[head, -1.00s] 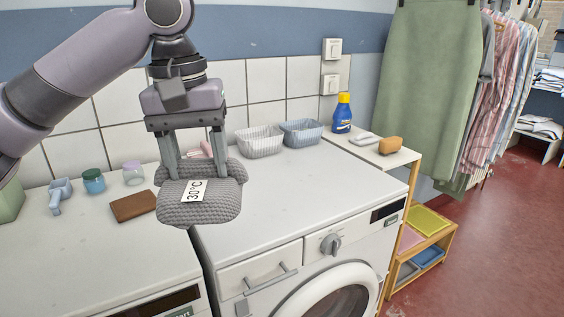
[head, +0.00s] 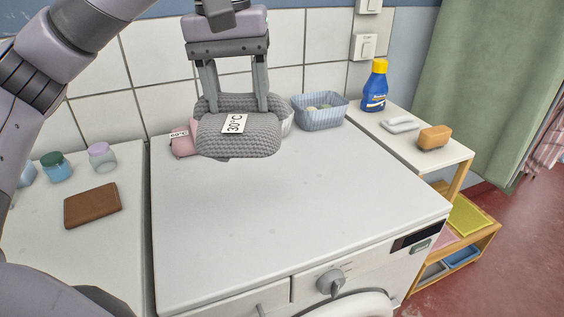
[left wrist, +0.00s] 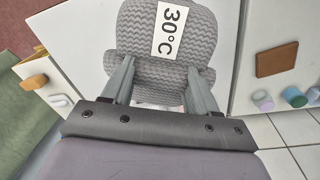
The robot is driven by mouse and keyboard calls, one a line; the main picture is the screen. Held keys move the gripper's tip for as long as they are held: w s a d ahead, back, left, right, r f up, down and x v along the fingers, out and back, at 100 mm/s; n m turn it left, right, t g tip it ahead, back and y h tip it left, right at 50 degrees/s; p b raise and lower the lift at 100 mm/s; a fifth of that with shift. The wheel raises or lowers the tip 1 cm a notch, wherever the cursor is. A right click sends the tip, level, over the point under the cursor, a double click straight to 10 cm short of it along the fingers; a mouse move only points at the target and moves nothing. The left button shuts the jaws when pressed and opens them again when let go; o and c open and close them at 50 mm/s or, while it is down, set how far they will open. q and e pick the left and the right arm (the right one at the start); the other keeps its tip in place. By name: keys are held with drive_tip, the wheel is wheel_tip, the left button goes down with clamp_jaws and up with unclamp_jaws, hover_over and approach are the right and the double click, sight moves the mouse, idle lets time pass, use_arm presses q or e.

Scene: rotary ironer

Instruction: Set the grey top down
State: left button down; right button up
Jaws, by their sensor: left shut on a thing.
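The grey top (head: 255,138) is a folded, knitted bundle with a white "30°C" label. My left gripper (head: 234,106) is shut on the grey top and holds it over the back part of the white washing machine top (head: 270,215). In the left wrist view the grey top (left wrist: 150,75) lies between the fingers, label upward. Whether its underside touches the machine top I cannot tell. A pink folded item (head: 183,146) with a "60°C" label sits just left of the grey top, partly hidden by it. My right gripper is not in view.
A blue bottle (head: 375,88), white dish and orange-brown block (head: 434,137) are on the side shelf. A brown wallet (head: 92,205) and jars lie left. The machine top's front is clear.

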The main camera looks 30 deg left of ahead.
use_arm(q)
wheel_tip(320, 180, down, 20)
drive_tip(key=shift+s+r, duration=0.1)
idle(0.6)
drive_tip(key=shift+c, duration=1.5)
unclamp_jaws()
wheel_tip(320, 180, up, 12)
drive_tip(key=shift+s+a, duration=0.3)
drive_tip(key=shift+s, duration=0.1)
